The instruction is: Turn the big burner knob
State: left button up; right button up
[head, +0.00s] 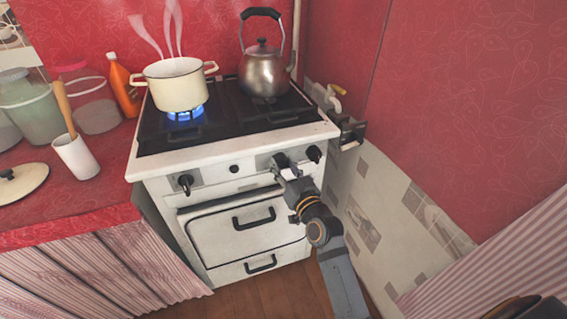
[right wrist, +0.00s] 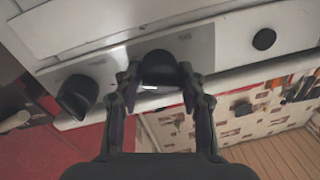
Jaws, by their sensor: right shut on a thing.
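The white stove (head: 170,165) has a front panel with black knobs. My right gripper (head: 281,168) is at the panel, right of the small round black button (head: 233,169). In the right wrist view its fingers (right wrist: 160,82) are shut on a black burner knob (right wrist: 160,68), one finger on each side. I cannot tell from its looks whether this is the big burner's knob. Another knob (head: 314,153) stands to its right, and it also shows in the right wrist view (right wrist: 77,95). A further knob (head: 186,183) is at the panel's left end. My left gripper is not in view.
A steaming cream pot (head: 178,86) stands over a lit blue flame (head: 185,113). A metal kettle (head: 264,73) stands at the back right of the hob. Oven handles (head: 254,218) stick out below the panel. The tiled wall (head: 365,205) is close on the right.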

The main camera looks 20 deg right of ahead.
jog(key=shift+r+m+p, duration=0.25)
jog(key=shift+m+p, duration=0.05)
jog(key=shift+m, duration=0.9)
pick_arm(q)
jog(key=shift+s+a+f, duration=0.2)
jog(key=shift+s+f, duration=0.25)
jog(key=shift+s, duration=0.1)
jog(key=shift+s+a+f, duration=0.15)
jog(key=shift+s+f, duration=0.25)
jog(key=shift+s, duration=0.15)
pick_arm(e)
jog(key=shift+m+t+h, duration=0.3)
jog(key=shift+m, duration=0.5)
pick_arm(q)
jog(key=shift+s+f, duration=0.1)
pick_arm(e)
jog(key=o, duration=1.1)
jog(key=shift+f, duration=0.2)
jog(key=shift+s, duration=0.1)
jog(key=s, duration=0.7)
jog(key=s+d, duration=0.1)
jog(key=s, duration=0.3)
jog(key=shift+s+d+f, duration=0.1)
jog(key=shift+s+f, duration=0.25)
jog(key=shift+f, duration=0.05)
